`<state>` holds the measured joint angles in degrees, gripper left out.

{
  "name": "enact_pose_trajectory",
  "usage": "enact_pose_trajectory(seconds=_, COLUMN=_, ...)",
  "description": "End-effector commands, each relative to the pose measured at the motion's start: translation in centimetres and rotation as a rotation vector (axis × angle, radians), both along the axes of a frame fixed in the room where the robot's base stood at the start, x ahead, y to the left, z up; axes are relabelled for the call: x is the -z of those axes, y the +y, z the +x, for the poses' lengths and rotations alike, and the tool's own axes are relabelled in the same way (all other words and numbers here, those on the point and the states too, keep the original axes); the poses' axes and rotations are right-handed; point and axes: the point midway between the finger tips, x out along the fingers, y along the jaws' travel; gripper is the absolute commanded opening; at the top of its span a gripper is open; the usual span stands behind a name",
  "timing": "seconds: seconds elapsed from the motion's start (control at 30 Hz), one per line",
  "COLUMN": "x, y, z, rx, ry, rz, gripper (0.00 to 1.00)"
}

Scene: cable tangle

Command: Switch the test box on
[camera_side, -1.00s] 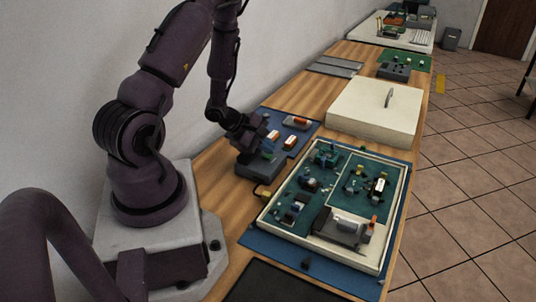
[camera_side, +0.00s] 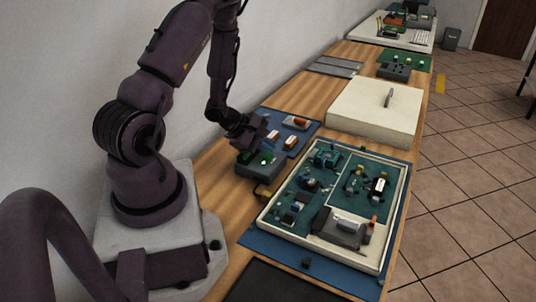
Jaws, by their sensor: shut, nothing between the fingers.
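The test box (camera_side: 259,173), a small dark grey box, sits on the wooden bench just left of the tray with the green board. A bright green light shows on its top. My gripper (camera_side: 246,146) is shut and empty, pointing down at the back left part of the box top. It hides that part of the box, so the switch cannot be made out. I cannot tell whether the fingertips touch the box.
A cream-rimmed tray (camera_side: 264,219) holding a green board with several parts lies on a blue mat (camera_side: 271,246) at the front right. A blue mat with orange-and-white parts (camera_side: 290,142) lies behind the box. A cream lid with a handle (camera_side: 372,113) lies farther back.

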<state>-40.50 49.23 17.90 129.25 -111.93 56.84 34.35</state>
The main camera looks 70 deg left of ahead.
Motion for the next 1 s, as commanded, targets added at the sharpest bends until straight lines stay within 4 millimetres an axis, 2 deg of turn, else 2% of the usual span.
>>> enact_pose_trajectory(seconds=0.23, x=-0.3, y=0.0, z=0.0, rx=0.000, ry=0.000, rz=0.000, gripper=0.00)
enact_pose_trajectory(seconds=0.73, x=-5.1, y=0.0, z=0.0, rx=0.000, ry=-0.002, rz=0.002, gripper=0.00)
enact_pose_trajectory(seconds=1.0, x=-6.0, y=0.0, z=0.0, rx=0.000, ry=0.001, rz=-0.001, gripper=0.00)
